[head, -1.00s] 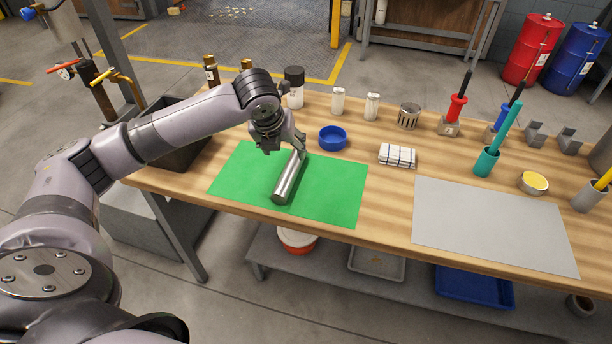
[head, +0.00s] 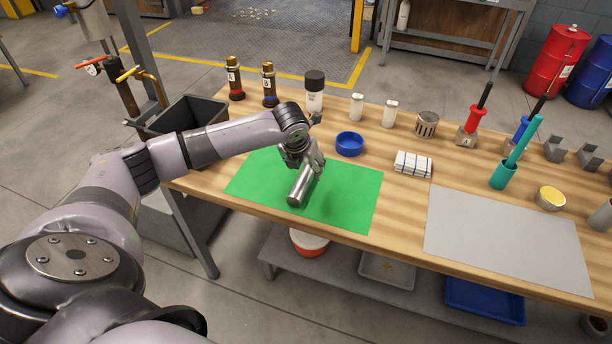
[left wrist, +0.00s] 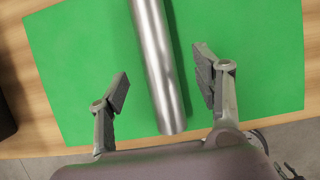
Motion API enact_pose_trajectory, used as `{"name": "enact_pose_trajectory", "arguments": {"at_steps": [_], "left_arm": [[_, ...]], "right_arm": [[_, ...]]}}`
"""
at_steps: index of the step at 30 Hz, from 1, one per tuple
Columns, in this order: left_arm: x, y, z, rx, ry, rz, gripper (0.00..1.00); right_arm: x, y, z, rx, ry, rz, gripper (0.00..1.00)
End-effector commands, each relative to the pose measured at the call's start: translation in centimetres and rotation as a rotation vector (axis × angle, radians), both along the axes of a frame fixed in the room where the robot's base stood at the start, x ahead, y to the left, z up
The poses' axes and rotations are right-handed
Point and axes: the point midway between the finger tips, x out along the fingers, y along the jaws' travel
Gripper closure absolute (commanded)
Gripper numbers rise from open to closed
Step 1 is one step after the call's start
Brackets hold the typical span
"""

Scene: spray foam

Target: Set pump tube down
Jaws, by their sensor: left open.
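The pump tube (head: 302,186) is a plain silver metal cylinder lying on the green mat (head: 345,200) on the wooden bench. My left gripper (head: 312,163) is above the tube's far part and hides some of it. In the left wrist view the tube (left wrist: 157,65) runs between the two spread fingers of my left gripper (left wrist: 162,88), with a gap on each side. The green mat (left wrist: 80,70) shows around it. My left gripper is open and holds nothing. My right gripper is not in view.
A blue dish (head: 349,145) and a black-capped white bottle (head: 314,95) stand behind the mat. A folded checked cloth (head: 412,165) lies right of it. A dark bin (head: 185,115) is at the left. The grey mat (head: 500,240) is bare.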

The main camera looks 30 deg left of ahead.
Motion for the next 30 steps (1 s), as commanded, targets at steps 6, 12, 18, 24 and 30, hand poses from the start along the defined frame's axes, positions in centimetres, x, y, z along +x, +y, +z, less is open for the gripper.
{"name": "enact_pose_trajectory", "arguments": {"at_steps": [6,12,18,24,30], "left_arm": [[1.0,0.5,-2.2,-0.001,0.003,0.002,0.40],[2.0,0.9,-4.4,0.001,0.001,0.000,0.40],[2.1,0.9,-4.7,0.001,-0.001,-0.001,0.40],[2.1,0.9,-4.7,0.000,0.000,-0.001,0.49],[2.1,0.9,-4.7,0.000,0.000,-0.001,0.62]], "right_arm": [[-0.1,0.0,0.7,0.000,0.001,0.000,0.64],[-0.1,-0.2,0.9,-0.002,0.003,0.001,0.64],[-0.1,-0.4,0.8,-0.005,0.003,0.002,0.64],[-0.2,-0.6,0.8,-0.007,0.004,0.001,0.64],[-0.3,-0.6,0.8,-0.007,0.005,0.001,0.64]]}}
